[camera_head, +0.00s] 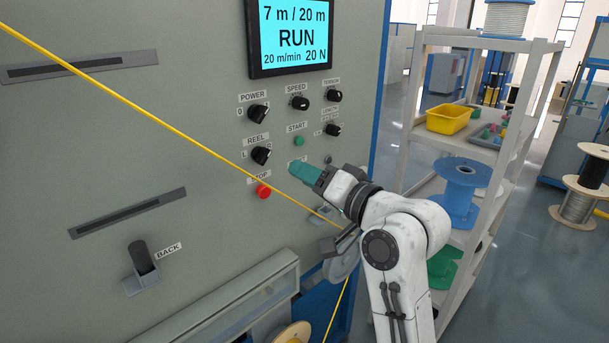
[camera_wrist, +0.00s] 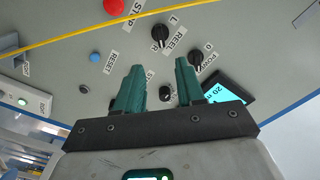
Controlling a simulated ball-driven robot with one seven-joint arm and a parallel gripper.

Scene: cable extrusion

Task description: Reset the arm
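My gripper (camera_head: 304,173) is in front of the grey control panel (camera_head: 215,215), by the lower part of its button and knob group. It partly covers a label there. In the wrist view my gripper (camera_wrist: 158,82) shows two green fingers held apart with nothing between them, so it is open. The panel lies beyond the fingertips. My white arm is bent, coming up from the lower right in the head view. I cannot tell from these frames whether the fingertips touch the panel.
A yellow cable (camera_head: 130,101) runs diagonally across the panel, down to a grey pulley (camera_head: 343,266). A red stop button (camera_head: 263,191) and green start button (camera_head: 299,141) are near my gripper. The screen (camera_head: 293,30) reads RUN. A shelf (camera_head: 488,44) stands right; open floor lies beyond.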

